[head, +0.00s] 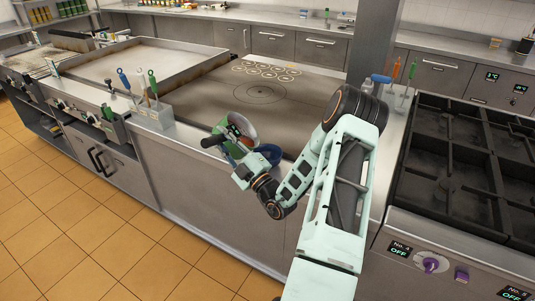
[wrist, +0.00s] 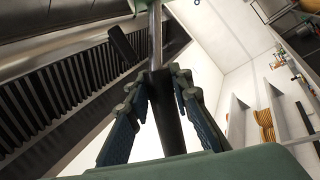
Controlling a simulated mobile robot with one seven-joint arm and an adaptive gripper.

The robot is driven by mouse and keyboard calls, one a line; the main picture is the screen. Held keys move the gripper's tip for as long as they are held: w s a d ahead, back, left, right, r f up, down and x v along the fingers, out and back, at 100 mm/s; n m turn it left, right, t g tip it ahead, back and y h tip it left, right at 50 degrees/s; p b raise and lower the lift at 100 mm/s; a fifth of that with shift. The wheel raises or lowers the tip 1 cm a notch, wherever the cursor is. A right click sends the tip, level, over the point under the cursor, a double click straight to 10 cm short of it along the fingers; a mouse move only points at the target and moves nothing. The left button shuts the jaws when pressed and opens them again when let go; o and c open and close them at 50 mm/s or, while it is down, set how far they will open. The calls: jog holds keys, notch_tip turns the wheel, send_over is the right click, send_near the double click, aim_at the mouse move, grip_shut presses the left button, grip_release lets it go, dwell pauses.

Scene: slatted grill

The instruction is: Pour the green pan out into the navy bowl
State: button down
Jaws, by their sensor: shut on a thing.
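The green pan (head: 220,126) is in the head view at the front edge of the flat steel cooktop. It is tilted steeply, and its pale inside faces partly toward the camera; I cannot make out its contents. My gripper (head: 234,150) is shut on the pan's handle. The navy bowl (head: 268,152) sits close beside and below the pan, partly hidden by my arm and the pan.
A metal holder (head: 152,118) with several coloured-handled tools stands left on the counter. Another tool holder (head: 397,98) stands to the right, beside the black burner grates (head: 470,165). Ring marks (head: 266,71) show on the cooktop (head: 290,115), which is clear behind the pan.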

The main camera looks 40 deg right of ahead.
aim_at(233, 133)
jog(key=shift+s+d+r+m+t+h+b, duration=0.1)
jog(key=shift+s+d+m+t+h+b, duration=0.25)
jog(key=shift+b, duration=0.3)
jog(key=shift+s+d+m+t+h+b, duration=0.15)
jog(key=shift+d+m+t+h+b, duration=0.15)
jog(key=shift+m+t+b, duration=0.25)
